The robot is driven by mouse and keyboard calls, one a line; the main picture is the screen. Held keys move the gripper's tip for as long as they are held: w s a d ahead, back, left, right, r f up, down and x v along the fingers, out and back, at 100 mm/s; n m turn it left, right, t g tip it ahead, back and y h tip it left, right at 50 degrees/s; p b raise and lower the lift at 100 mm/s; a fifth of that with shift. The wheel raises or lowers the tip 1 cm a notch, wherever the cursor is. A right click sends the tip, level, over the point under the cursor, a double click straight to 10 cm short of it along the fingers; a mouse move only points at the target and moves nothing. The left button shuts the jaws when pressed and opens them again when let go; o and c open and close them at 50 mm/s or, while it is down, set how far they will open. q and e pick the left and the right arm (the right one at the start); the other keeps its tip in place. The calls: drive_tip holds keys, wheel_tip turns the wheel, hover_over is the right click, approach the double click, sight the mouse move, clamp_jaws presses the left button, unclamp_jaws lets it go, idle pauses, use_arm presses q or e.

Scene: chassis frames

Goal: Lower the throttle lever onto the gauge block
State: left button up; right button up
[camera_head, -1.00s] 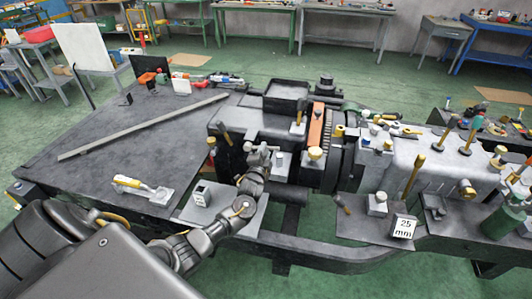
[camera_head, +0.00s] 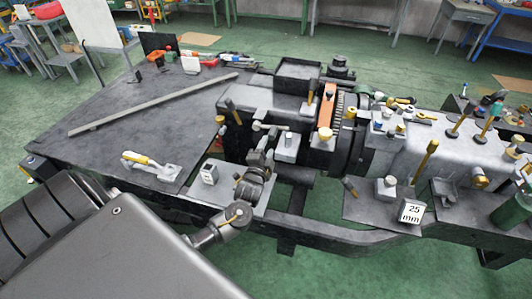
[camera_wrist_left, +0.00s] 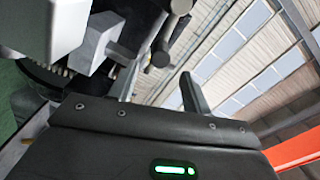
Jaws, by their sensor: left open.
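A white block (camera_head: 411,211) marked "25 mm" stands on the dark plate at right, in the head view. A smaller white block (camera_head: 209,173) with a dark mark on its face sits on the light plate left of my wrist. Several levers show, and I cannot tell which is the throttle lever: a long yellow-handled one (camera_head: 425,160), and a short dark one (camera_head: 232,110) near my gripper. My left gripper (camera_head: 266,132) is beside the grey housing. In the left wrist view its two fingers (camera_wrist_left: 158,88) are apart, with nothing between them; a dark rod end (camera_wrist_left: 170,45) shows beyond. My right gripper is not seen.
A long grey bar (camera_head: 155,103) lies across the dark table at left. A yellow-handled tool (camera_head: 150,165) lies near its front edge. An orange strip (camera_head: 327,105) and knobs crowd the machine's middle.

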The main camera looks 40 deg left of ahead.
use_arm(q)
drive_tip(key=shift+s+d, duration=0.2)
drive_tip(key=shift+s, duration=0.4)
